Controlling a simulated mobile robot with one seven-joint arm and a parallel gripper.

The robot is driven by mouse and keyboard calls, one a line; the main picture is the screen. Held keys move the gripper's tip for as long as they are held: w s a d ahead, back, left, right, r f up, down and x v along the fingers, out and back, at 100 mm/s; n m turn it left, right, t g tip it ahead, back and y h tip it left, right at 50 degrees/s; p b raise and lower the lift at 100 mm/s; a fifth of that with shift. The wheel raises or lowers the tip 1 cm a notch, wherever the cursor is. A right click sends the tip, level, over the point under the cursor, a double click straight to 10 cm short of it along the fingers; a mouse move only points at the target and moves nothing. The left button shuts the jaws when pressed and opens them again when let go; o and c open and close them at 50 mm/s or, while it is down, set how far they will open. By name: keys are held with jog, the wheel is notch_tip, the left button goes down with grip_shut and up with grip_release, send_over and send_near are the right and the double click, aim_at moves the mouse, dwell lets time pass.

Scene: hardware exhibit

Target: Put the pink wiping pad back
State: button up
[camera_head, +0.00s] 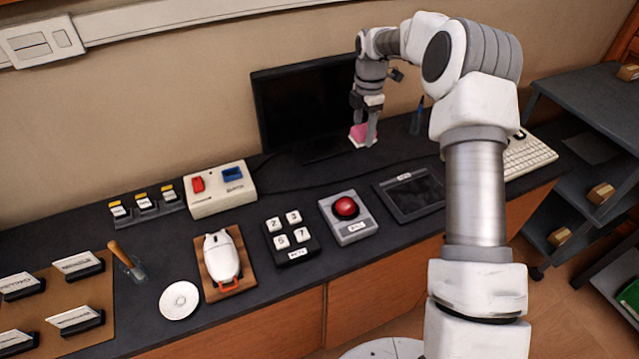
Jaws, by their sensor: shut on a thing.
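The pink wiping pad (359,134) is between the fingers of my gripper (364,138). My gripper is shut on it and points down, in front of the right part of the black monitor (306,100). The pad is near the desk top at the back; I cannot tell whether it touches the desk. Part of the pad is hidden by the fingers.
The dark desk (270,262) also bears a tablet (410,193), a red button box (347,214), a number keypad (290,236), a switch box (220,187) and a mouse (221,256). A white keyboard (527,157) lies at the right, partly behind my arm.

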send_over(322, 183)
notch_tip(322, 183, down, 7)
jog(key=shift+s+b, duration=0.1)
jog(key=shift+b, duration=0.3)
jog(key=shift+f, duration=2)
jog(key=shift+f, duration=0.1)
jog(key=o, duration=1.3)
